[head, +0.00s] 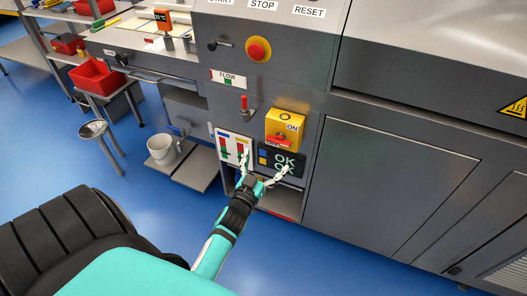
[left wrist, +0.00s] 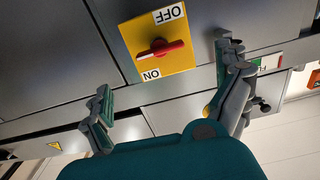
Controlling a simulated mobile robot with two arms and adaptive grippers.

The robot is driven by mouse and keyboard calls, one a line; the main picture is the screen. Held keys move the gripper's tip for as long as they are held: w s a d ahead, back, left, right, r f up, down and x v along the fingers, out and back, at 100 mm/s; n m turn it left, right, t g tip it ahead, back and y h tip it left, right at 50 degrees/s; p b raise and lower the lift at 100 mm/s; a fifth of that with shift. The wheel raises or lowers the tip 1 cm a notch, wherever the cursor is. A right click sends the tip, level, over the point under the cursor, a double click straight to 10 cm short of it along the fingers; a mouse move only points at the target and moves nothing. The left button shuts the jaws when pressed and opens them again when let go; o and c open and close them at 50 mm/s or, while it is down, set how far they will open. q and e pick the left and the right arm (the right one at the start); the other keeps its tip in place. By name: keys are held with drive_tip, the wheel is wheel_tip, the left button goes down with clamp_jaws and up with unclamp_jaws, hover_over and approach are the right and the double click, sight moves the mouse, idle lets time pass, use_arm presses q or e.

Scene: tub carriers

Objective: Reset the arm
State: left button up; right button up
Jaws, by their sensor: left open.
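My left arm reaches from the lower left toward the front of the grey machine in the head view. My left gripper (head: 266,165) is open, with its fingers spread before the lower panel and nothing between them. It also shows open in the left wrist view (left wrist: 163,70). A yellow switch plate (head: 287,121) with a red handle is just above the gripper. In the left wrist view the red handle (left wrist: 160,48) lies between the ON and OFF labels. A dark display (head: 270,160) reading OK is partly behind the fingers. My right gripper is not in view.
A red emergency button (head: 258,49) and a small red lever (head: 244,103) are on the machine above. A white panel with coloured bars (head: 233,148) is beside the display. Blue floor (head: 150,200) is clear.

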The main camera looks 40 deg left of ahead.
use_arm(q)
drive_tip(key=shift+s+d, duration=0.15)
drive_tip(key=shift+s, duration=0.5)
drive_tip(key=s+d+f+m+g+h, duration=0.1)
drive_tip(key=s+d+f+g, duration=0.2)
drive_tip(key=f, duration=0.6)
drive_tip(key=s+d+f+g+h, duration=0.25)
drive_tip(key=s+f, duration=0.25)
drive_tip(key=f, duration=0.4)
drive_tip(key=s+d+f+m+g, duration=0.1)
drive_tip(key=s+d+f+g, duration=0.2)
drive_tip(key=f, duration=0.7)
drive_tip(key=s+d+f+m+g, duration=0.1)
drive_tip(key=s+f+g, duration=0.3)
drive_tip(key=s, duration=1.1)
drive_tip(key=s+d+f+m+g+p, duration=0.1)
drive_tip(key=s+f+g, duration=0.3)
drive_tip(key=s+f, duration=0.7)
drive_tip(key=s+d+m+h, duration=0.1)
drive_tip(key=s, duration=0.3)
drive_tip(key=shift+s+p, duration=0.3)
